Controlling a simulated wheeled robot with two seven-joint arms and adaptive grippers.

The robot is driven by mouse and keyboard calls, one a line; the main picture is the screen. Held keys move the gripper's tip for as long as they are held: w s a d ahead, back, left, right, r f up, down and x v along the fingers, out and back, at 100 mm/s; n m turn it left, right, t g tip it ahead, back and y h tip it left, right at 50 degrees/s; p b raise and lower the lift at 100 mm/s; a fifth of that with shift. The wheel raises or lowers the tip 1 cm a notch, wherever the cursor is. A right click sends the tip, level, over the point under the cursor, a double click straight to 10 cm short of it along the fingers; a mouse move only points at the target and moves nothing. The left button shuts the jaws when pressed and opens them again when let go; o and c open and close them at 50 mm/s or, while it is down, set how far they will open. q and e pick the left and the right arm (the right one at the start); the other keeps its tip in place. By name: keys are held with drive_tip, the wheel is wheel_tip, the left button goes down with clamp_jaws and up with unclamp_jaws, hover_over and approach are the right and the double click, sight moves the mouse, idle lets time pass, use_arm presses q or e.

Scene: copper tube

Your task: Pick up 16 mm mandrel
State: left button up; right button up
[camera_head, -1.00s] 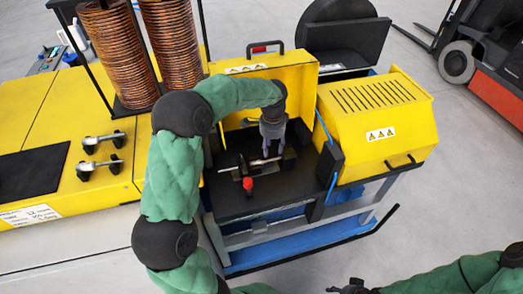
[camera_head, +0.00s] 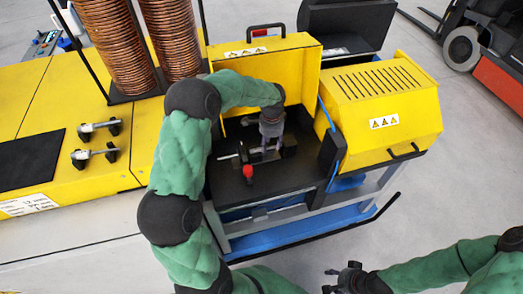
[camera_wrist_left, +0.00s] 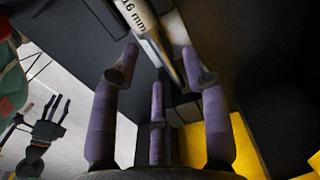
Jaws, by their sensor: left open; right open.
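The 16 mm mandrel (camera_wrist_left: 140,22) is a pale metal rod with "16 mm" printed on it, at the top of the left wrist view. In the head view it sits in the bending machine, mostly hidden by my left gripper (camera_head: 268,148). In the left wrist view, the left gripper's purple fingers (camera_wrist_left: 163,68) are spread, with the rod running just beyond and between their tips. I cannot tell whether they touch it. My right gripper (camera_head: 345,278) is open and empty at the bottom of the head view; it also shows in the left wrist view (camera_wrist_left: 46,130).
A red knob (camera_head: 248,172) stands at the front of the machine's dark bed (camera_head: 225,190). A yellow guard (camera_head: 385,110) is to the right. Two other metal rods on black holders (camera_head: 100,127) lie on the yellow table, beside copper coils (camera_head: 120,45).

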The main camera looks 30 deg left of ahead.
use_arm(q)
wheel_tip(320, 180, down, 2)
clamp_jaws()
drive_tip(key=shift+r, duration=0.1)
